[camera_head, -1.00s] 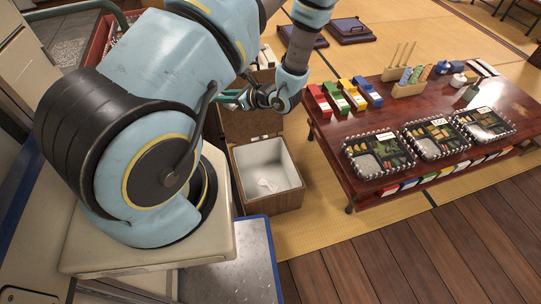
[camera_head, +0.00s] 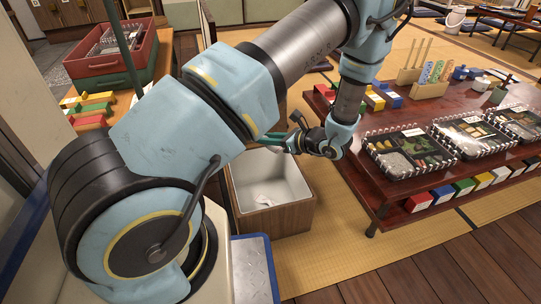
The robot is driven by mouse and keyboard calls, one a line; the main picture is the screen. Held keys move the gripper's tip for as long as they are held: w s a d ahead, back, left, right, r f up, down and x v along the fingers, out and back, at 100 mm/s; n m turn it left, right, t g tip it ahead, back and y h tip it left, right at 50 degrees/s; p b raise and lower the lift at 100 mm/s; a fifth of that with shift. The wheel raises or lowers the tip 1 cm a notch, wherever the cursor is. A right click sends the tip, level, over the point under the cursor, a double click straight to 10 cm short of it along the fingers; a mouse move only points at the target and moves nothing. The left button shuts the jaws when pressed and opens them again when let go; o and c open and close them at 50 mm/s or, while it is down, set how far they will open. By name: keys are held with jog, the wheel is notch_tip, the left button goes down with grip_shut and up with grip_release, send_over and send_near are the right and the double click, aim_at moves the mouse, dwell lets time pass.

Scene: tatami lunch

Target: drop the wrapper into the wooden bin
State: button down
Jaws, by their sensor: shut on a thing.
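The wooden bin (camera_head: 292,219) stands open on the tatami beside the low table, with brown outer walls and a pale inside. A small white crumpled piece (camera_head: 263,199) lies on its floor; I cannot tell whether it is the wrapper. I cannot tell the wrapper apart at the fingertips. My own arm hides the bin's back left and what stands behind it.
The low red-brown table (camera_head: 395,205) stands right of the bin with several lunch boxes and coloured blocks. A red crate (camera_head: 110,62) rests on a wooden table at the left. Open tatami (camera_head: 330,245) lies in front of the low table and right of the bin.

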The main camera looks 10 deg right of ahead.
jog(key=shift+d+f, duration=0.3)
jog(key=shift+f, duration=0.25)
notch_tip(320, 180, down, 6)
jog(key=b, duration=0.5)
jog(key=shift+r, duration=0.15)
jog(key=c, duration=0.7)
grip_release()
jog(key=shift+o, duration=0.2)
jog(key=shift+s, duration=0.1)
jog(key=p+v, duration=0.3)
jog(key=v, duration=0.7)
jog(key=shift+s+d+r, duration=0.15)
jog(key=shift+s+d, duration=0.05)
jog(key=shift+d, duration=0.05)
